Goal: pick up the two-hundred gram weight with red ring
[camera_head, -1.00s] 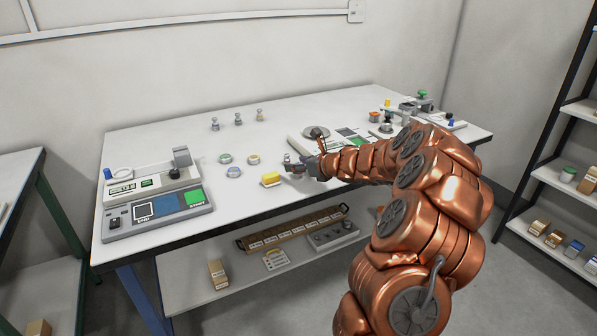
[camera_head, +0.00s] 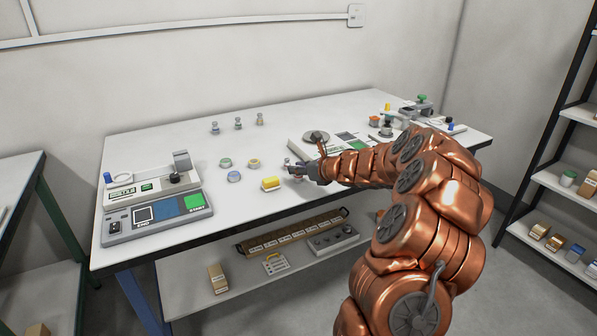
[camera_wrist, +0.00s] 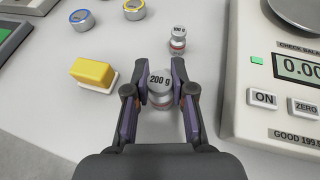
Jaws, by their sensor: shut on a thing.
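A silver weight marked "200 g" (camera_wrist: 160,82) stands between my fingers in the wrist view, its label facing up. My gripper (camera_wrist: 160,90) is shut on it, with a dark finger on each side. In the head view my gripper (camera_head: 293,168) is low over the table's front part, and the held weight is hard to make out there.
A yellow block on a white base (camera_wrist: 94,72) is close on the left. A balance with ON and ZERO buttons (camera_wrist: 285,95) is close on the right. Blue-ringed (camera_wrist: 82,20) and yellow-ringed (camera_wrist: 134,9) round pieces lie farther back. Several weights (camera_head: 238,123) stand at the table's rear.

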